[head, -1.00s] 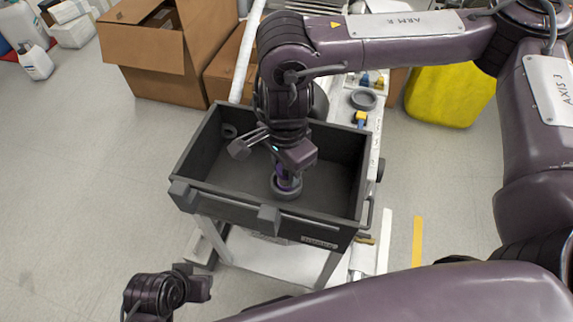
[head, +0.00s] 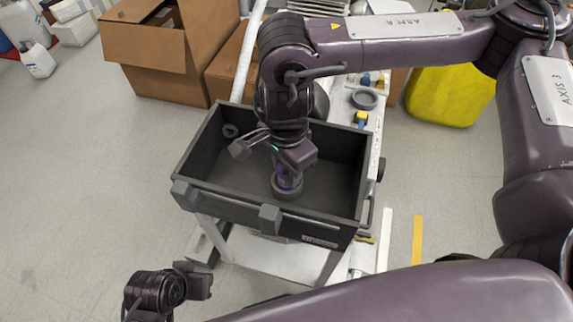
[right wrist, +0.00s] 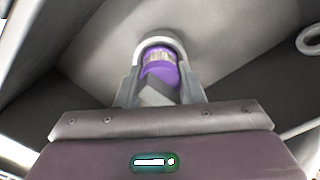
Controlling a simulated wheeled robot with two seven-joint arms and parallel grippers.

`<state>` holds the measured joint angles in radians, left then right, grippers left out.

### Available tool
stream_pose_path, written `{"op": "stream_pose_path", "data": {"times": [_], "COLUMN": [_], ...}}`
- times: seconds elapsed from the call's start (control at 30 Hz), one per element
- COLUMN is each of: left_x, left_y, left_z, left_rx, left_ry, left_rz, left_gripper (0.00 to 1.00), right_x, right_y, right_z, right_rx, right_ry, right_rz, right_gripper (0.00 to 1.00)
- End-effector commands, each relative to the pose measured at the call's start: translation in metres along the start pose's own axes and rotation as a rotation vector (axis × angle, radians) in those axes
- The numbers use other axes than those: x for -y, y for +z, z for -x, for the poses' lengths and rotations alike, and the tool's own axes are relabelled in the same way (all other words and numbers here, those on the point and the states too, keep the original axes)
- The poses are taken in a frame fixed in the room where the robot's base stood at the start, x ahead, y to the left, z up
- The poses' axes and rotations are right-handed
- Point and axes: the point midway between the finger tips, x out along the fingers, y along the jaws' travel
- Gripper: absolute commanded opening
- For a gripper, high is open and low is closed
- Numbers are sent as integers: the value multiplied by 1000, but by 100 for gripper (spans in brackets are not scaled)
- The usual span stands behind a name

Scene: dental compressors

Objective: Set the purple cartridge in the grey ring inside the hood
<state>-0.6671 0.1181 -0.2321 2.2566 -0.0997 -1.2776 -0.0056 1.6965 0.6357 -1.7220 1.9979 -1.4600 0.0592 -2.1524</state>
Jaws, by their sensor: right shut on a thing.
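The purple cartridge (head: 287,181) stands roughly upright inside the dark open-topped hood (head: 335,187). It also shows in the right wrist view (right wrist: 160,74), with a clear band near its far end. My right gripper (head: 289,172) is shut on its upper part, pointing down. The grey ring (head: 288,193) lies on the hood floor around the cartridge's lower end, and shows in the right wrist view (right wrist: 160,37). I cannot tell whether the cartridge rests fully on the floor. My left gripper (head: 196,282) is outside the hood at the lower left; its fingers cannot be made out.
A smaller ring (head: 230,131) is at the hood's back left. Another grey ring (head: 364,99) and a blue-and-yellow item (head: 361,118) are on the bench behind. Cardboard boxes (head: 150,55) and a yellow container (head: 447,93) stand beyond. The hood walls surround my right gripper.

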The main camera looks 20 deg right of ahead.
Motion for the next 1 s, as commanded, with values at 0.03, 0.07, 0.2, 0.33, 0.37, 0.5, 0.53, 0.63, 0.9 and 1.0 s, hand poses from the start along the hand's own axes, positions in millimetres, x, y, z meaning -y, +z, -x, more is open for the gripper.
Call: {"op": "stream_pose_path", "data": {"times": [0.03,0.07,0.2,0.33,0.37,0.5,0.53,0.63,0.9,1.0], "left_x": [1,1,1,1,1,0,0,0,0,0], "left_y": [-1,-1,0,1,1,1,2,2,2,2], "left_z": [-1,-1,-2,-4,-4,-6,-6,-8,-8,-8], "left_rx": [0,0,0,-1,-1,-1,-1,-1,-1,-1], "left_ry": [-2,-2,-2,-1,-1,0,0,0,0,0], "left_rz": [0,0,0,0,0,0,0,0,0,0], "left_gripper": [36,36,36,36,36,36,36,36,36,36], "right_x": [0,0,0,0,0,0,0,0,0,0], "right_y": [0,0,0,0,0,0,0,0,0,0], "right_z": [0,0,-2,-5,-5,-8,-9,-11,-12,-12], "right_rx": [0,0,0,0,0,1,1,1,0,0], "right_ry": [0,0,0,0,0,0,0,1,0,0], "right_rz": [0,0,0,0,0,0,0,0,0,0], "right_gripper": [12,12,12,12,12,12,12,12,44,44]}}
